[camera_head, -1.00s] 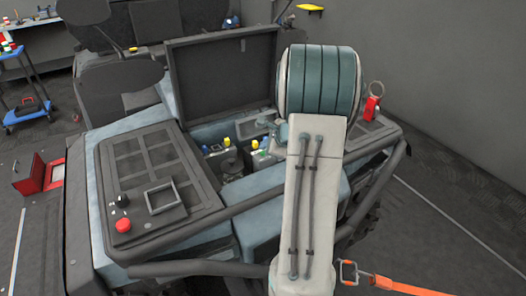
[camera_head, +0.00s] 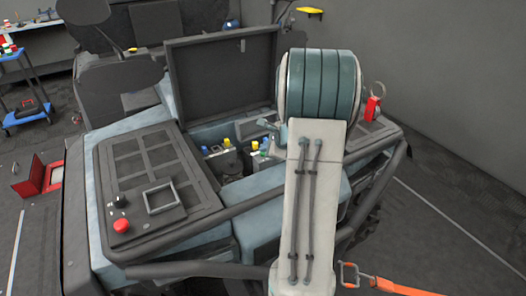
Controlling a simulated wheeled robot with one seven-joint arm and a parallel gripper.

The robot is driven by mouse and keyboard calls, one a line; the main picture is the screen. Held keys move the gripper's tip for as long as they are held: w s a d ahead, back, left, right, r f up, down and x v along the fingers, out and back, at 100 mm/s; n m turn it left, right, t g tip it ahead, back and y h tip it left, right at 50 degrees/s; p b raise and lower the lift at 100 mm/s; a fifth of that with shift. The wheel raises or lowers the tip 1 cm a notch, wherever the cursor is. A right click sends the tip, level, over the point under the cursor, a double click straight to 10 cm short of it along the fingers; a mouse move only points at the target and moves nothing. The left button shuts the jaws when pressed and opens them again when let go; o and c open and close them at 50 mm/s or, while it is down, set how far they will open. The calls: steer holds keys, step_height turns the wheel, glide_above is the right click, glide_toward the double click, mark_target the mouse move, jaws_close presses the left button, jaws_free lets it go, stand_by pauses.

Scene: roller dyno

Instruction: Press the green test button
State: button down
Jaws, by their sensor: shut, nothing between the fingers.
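A dark control panel (camera_head: 150,215) on the vehicle's left side carries a red round button (camera_head: 121,226), a black knob (camera_head: 120,202) and a raised square frame (camera_head: 160,198). I cannot make out a green button. An open bay (camera_head: 232,165) beside the panel holds small parts with yellow and blue tops, under a raised dark lid (camera_head: 222,85). My arm, with a teal banded joint and a pale link, crosses the vehicle right of the bay. It hides what lies behind it. My gripper cannot be made out.
A dark tubular bar (camera_head: 190,268) runs along the vehicle's near edge. An orange strap (camera_head: 400,287) lies at lower right. A red tag (camera_head: 372,108) hangs at the right edge. A red case (camera_head: 40,178) and blue cart (camera_head: 25,112) stand left.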

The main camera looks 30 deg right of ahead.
steer(key=shift+s+f+b, duration=0.3)
steer(key=shift+f+b, duration=0.3)
steer(key=shift+f, duration=0.25)
stand_by(0.5)
steer(key=shift+r, duration=0.15)
steer(key=shift+w+d+r+p, duration=0.1)
steer(key=shift+r+p, duration=0.6)
steer(key=shift+r, duration=0.15)
step_height(320, 180, up, 5)
steer(key=p, duration=0.3)
steer(key=shift+f, duration=0.1)
stand_by(0.5)
